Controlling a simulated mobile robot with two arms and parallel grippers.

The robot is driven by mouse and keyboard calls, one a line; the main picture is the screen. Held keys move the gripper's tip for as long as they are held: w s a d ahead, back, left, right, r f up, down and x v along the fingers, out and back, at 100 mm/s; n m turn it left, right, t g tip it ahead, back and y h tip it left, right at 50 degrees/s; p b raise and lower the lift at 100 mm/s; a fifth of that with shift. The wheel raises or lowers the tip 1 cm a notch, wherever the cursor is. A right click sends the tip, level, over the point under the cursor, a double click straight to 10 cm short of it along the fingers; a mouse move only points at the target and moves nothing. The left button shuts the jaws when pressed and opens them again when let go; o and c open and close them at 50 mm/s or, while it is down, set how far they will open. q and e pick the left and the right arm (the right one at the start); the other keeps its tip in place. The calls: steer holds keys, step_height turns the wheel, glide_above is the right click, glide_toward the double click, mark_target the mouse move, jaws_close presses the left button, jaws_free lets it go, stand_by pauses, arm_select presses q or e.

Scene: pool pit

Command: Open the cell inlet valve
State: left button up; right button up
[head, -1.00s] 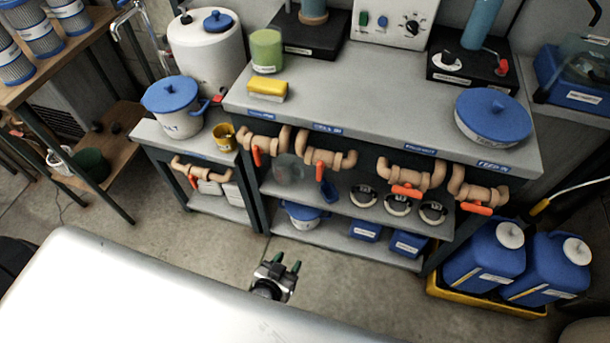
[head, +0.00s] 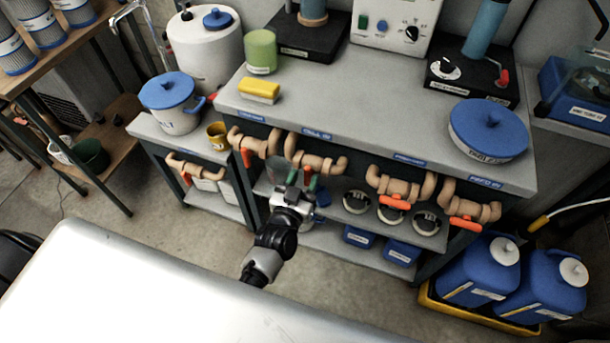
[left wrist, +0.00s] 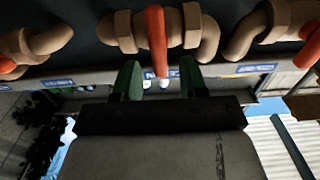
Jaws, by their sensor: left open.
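The cell inlet valve (head: 317,162) is a tan pipe fitting below the bench edge, under a blue label that seems to read "CELL IN". Its orange lever points down across the pipe and is partly hidden by my gripper in the head view. In the left wrist view the orange lever (left wrist: 157,38) shows clearly, crosswise on its pipe. My left gripper (head: 302,181) is open, with green fingertips just in front of the valve. In the left wrist view its fingertips (left wrist: 160,78) lie to either side of the lever's end, with nothing held. My right gripper is not in view.
Neighbouring valves flank it: one at left (head: 252,144), and two at right (head: 400,187) (head: 470,208) with orange levers along their pipes. The bench top (head: 370,120) overhangs them. Shelves below hold blue boxes (head: 402,252). Blue jugs (head: 480,275) stand at right.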

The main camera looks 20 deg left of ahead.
arm_select(q)
steer(key=shift+w, duration=0.65)
jaws_close()
